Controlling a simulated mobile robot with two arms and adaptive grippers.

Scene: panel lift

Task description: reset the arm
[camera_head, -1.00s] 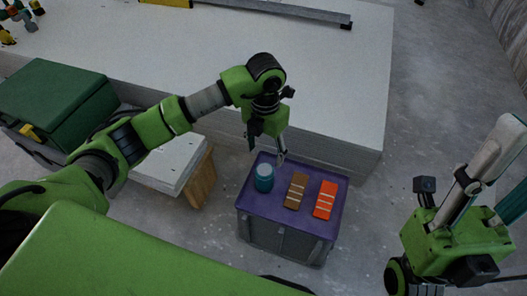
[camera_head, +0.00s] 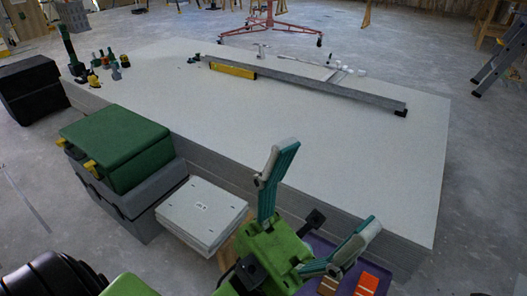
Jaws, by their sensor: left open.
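My left gripper (camera_head: 332,188) is at the lower centre of the head view. Its two grey fingers with teal pads are spread wide and nothing is between them. It hides part of the purple-topped crate (camera_head: 318,249) below it. A brown bar (camera_head: 328,286) and an orange bar (camera_head: 367,284) with pale stripes show partly on the crate. The teal canister is not visible. My right gripper is not in view.
A large stack of white panels (camera_head: 200,100) fills the middle, with a long grey rail (camera_head: 330,86), a yellow level (camera_head: 233,70) and tools on it. A green toolbox (camera_head: 115,150) and a small white panel stack (camera_head: 203,213) stand at the left. A stepladder (camera_head: 498,60) stands far right.

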